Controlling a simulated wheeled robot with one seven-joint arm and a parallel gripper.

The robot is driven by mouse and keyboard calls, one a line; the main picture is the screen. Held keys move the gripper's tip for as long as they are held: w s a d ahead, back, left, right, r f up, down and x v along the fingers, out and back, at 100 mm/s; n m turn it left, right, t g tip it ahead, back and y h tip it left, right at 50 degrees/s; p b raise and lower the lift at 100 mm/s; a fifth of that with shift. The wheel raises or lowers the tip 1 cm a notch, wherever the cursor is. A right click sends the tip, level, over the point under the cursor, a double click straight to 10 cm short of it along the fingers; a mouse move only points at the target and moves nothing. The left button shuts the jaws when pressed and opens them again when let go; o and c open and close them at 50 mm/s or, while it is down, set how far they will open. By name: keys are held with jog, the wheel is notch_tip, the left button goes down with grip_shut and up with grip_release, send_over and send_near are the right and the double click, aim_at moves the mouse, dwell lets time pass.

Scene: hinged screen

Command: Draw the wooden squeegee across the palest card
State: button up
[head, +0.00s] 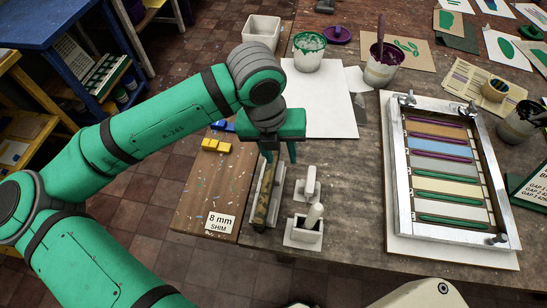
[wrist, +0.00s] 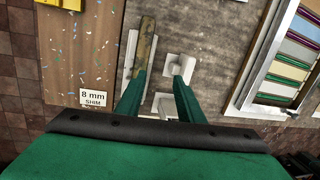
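The wooden squeegee (head: 262,203), a narrow worn brown bar, lies lengthwise in a pale rest at the table's front edge; it also shows in the wrist view (wrist: 145,52). My gripper (head: 280,161) is above it, fingers apart and empty. In the wrist view my gripper (wrist: 159,75) has its left finger over the squeegee's near part and its right finger by a white-handled tool (wrist: 180,65). Several coloured cards lie in rows inside the metal-framed screen (head: 396,170) at the right. The palest card (head: 450,208) appears to be the whitish one nearest the front. Purple and green strips lie between rows.
Two white-handled tools, one upright on its base (head: 307,187) and one in a white holder (head: 304,232), stand right of the squeegee. A wooden board with an 8 mm shim label (head: 220,223) lies left. Ink pots (head: 308,53) and a white sheet (head: 320,105) are behind.

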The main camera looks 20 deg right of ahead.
aim_at(268, 177)
jog(key=a+y, duration=0.1)
jog(key=a+m+y, duration=0.1)
jog(key=a, duration=0.1)
jog(key=shift+s+a+f, duration=0.15)
jog(key=shift+a+f, duration=0.05)
jog(key=shift+a, duration=0.1)
notch_tip(268, 177, down, 7)
jog(key=shift+f, duration=0.45)
jog(key=shift+c, duration=0.6)
jog(key=shift+r, duration=0.1)
grip_shut()
jog(key=c, duration=0.6)
grip_release()
grip_shut()
jog(key=shift+r, duration=2.5)
